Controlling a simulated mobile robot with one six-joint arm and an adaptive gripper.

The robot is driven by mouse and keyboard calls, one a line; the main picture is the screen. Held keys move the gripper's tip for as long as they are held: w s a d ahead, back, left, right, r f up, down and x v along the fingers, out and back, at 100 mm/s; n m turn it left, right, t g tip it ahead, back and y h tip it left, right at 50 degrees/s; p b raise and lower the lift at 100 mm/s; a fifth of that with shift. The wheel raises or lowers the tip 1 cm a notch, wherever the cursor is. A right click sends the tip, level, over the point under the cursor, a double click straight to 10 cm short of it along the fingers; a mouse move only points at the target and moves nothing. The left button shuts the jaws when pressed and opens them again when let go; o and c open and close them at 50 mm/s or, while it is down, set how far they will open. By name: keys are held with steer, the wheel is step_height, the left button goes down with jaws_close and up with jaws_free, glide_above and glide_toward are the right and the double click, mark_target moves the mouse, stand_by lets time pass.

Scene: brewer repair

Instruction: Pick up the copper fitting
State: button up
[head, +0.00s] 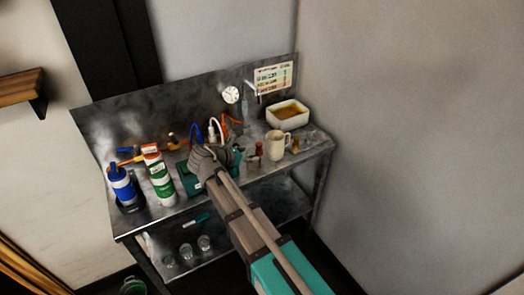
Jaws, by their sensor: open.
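My gripper (222,152) is open above the middle of a metal workbench (302,158), over a dark green object there. A small reddish-copper piece (259,149) stands just right of my gripper and looks apart from it. It may be the copper fitting, but it is too small to be sure. A small brass-coloured piece (295,145) stands further right, beside a cream mug (277,146). My gripper and arm hide part of the bench's middle.
A blue bottle (122,185) and a white-green canister (158,172) stand at the left. A white tub (287,114) with amber contents is at the back right. Several clear glasses (204,243) stand on the lower shelf. Upright tools and cables crowd behind my gripper.

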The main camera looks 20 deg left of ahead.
mark_target(257, 146)
steer(key=a+n, duration=0.1)
steer(key=s+a+r+t, duration=0.1)
steer(key=a, duration=0.1)
steer(key=a+n, duration=0.1)
steer(key=shift+s+a+r+n+y, duration=0.2)
steer(key=shift+s+a+n+y, duration=0.1)
steer(key=shift+s+a+y, duration=0.1)
steer(key=shift+w, duration=0.1)
steer(key=b+x, duration=0.3)
steer(key=x, duration=0.5)
steer(key=shift+w+d, duration=0.15)
steer(key=shift+w, duration=0.05)
steer(key=shift+b+x, duration=1.35)
steer(key=shift+x, duration=1.35)
